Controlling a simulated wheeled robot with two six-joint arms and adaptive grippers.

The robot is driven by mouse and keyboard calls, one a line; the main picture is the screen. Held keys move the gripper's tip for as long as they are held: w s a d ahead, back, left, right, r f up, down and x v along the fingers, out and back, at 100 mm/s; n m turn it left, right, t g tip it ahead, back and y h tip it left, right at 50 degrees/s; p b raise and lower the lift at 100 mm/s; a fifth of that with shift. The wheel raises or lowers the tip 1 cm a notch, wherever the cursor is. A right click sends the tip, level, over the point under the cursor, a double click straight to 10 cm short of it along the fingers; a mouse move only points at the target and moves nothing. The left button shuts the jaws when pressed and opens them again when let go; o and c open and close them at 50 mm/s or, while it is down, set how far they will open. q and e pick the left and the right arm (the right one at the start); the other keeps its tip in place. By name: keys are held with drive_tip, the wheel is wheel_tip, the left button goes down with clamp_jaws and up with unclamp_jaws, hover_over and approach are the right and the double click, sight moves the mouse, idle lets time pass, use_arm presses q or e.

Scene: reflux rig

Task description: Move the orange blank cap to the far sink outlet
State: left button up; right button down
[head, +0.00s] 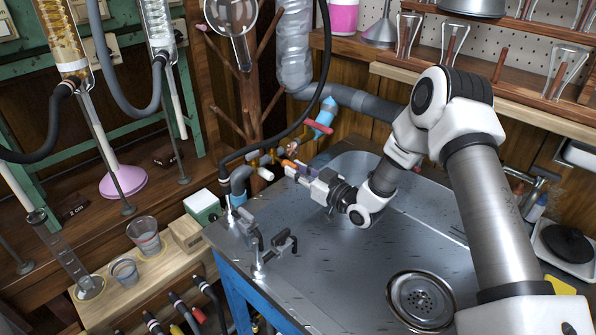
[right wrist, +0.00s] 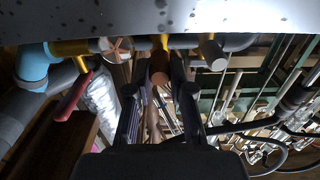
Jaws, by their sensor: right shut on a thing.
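The orange blank cap (right wrist: 162,72) shows as a brown-orange cylinder between my fingertips in the right wrist view. In the head view only a small orange patch (head: 288,164) of it shows at the jaw tips. My right gripper (head: 294,169) is shut on it, reaching left over the sink top to the pipe outlets at the back edge. The cap lines up with a yellow outlet fitting (right wrist: 155,43); I cannot tell whether they touch. A pale capped outlet (head: 265,173) is just left of the gripper; it also shows in the right wrist view (right wrist: 212,52). My left gripper is not in view.
A red handle (head: 319,127) and blue pipe (head: 326,112) stand behind the gripper. A dark hose (head: 313,100) hangs close to the outlets. Metal taps (head: 272,250) stand at the sink's front left. The metal top (head: 345,265) is clear around the drain basin (head: 420,300).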

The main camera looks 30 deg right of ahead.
drive_tip(key=shift+w, duration=0.15)
drive_tip(key=shift+w+a+b, duration=0.25)
drive_tip(key=shift+w+b, duration=0.1)
drive_tip(key=shift+w, duration=0.2)
drive_tip(key=shift+w, duration=0.25)
idle(0.5)
drive_tip(key=c, duration=1)
unclamp_jaws()
drive_tip(key=shift+o, duration=0.2)
